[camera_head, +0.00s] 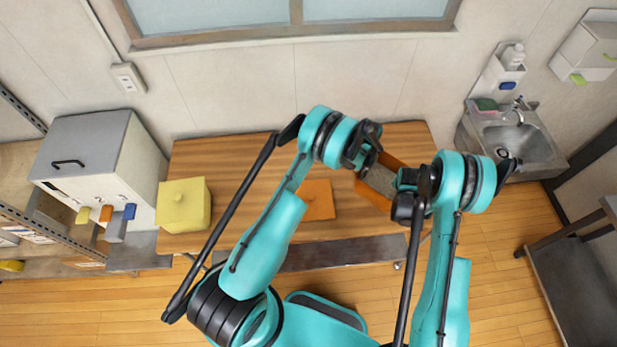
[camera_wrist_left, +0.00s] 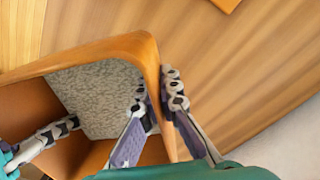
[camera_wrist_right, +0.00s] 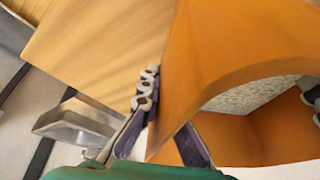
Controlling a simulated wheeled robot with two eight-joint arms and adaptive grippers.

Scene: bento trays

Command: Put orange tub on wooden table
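The orange tub (camera_head: 397,162) is at the right part of the wooden table (camera_head: 240,160), with grey grainy contents. I cannot tell whether its base touches the table. My left gripper (camera_head: 365,158) is at its left side; in the left wrist view its fingers (camera_wrist_left: 157,98) straddle the tub's wall (camera_wrist_left: 152,60), one inside and one outside. My right gripper (camera_head: 403,192) is at its right side; in the right wrist view one finger (camera_wrist_right: 145,100) lies outside the wall (camera_wrist_right: 185,90) and the other is partly hidden behind it. Both grippers appear shut on the tub.
A flat orange piece (camera_head: 318,200) lies mid-table. A yellow lidded tub (camera_head: 183,205) stands at the table's left end, beside a white-grey box (camera_head: 95,155). A sink (camera_head: 505,140) stands to the right. The table's back left is clear.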

